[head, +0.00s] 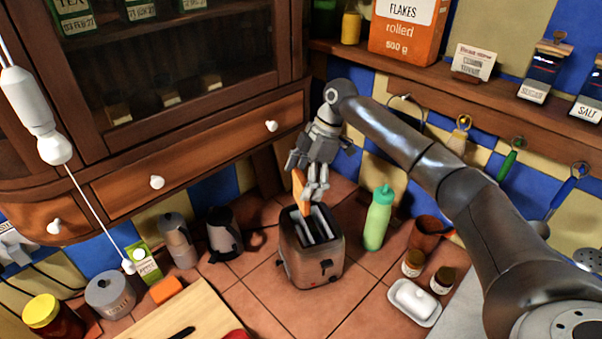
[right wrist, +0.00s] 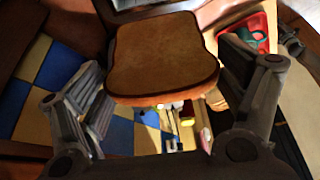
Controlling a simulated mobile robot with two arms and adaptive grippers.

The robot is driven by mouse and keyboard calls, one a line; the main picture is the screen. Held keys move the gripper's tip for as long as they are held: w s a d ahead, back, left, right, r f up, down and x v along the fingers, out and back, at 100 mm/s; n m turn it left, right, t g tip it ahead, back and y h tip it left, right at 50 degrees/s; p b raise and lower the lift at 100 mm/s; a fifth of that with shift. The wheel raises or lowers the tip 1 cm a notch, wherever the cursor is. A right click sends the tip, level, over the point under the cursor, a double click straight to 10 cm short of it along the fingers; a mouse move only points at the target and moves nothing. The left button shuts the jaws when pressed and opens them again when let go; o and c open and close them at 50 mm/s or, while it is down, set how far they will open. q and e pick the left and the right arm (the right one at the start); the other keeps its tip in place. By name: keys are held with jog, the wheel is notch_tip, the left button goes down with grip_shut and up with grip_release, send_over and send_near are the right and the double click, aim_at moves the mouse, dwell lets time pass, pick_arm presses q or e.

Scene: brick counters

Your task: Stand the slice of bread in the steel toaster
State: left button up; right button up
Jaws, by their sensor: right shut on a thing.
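The steel toaster (head: 298,262) stands upright on the tiled counter, its two slots facing up. My right gripper (head: 313,190) is above the back of the toaster, shut on the slice of bread (head: 299,188). In the head view the slice shows as a narrow orange edge, held roughly upright with its lower end close over the slots. I cannot tell whether it touches the toaster. In the right wrist view the slice (right wrist: 163,58) shows its broad brown face between the fingers. My left gripper is not in view.
A green bottle (head: 379,218) stands close right of the toaster, with a brown pot (head: 425,236), small jars and a white butter dish (head: 414,302) beyond. A dark kettle (head: 224,236) and a cutting board (head: 188,319) are at left. A wooden cabinet (head: 205,155) overhangs the counter.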

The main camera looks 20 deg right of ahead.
jog(key=shift+s+f, duration=0.15)
jog(key=shift+f, duration=0.2)
notch_tip(320, 180, down, 2)
jog(key=shift+b, duration=0.7)
notch_tip(320, 180, down, 10)
jog(key=b, duration=0.8)
jog(key=shift+b, duration=0.4)
jog(key=o, duration=0.7)
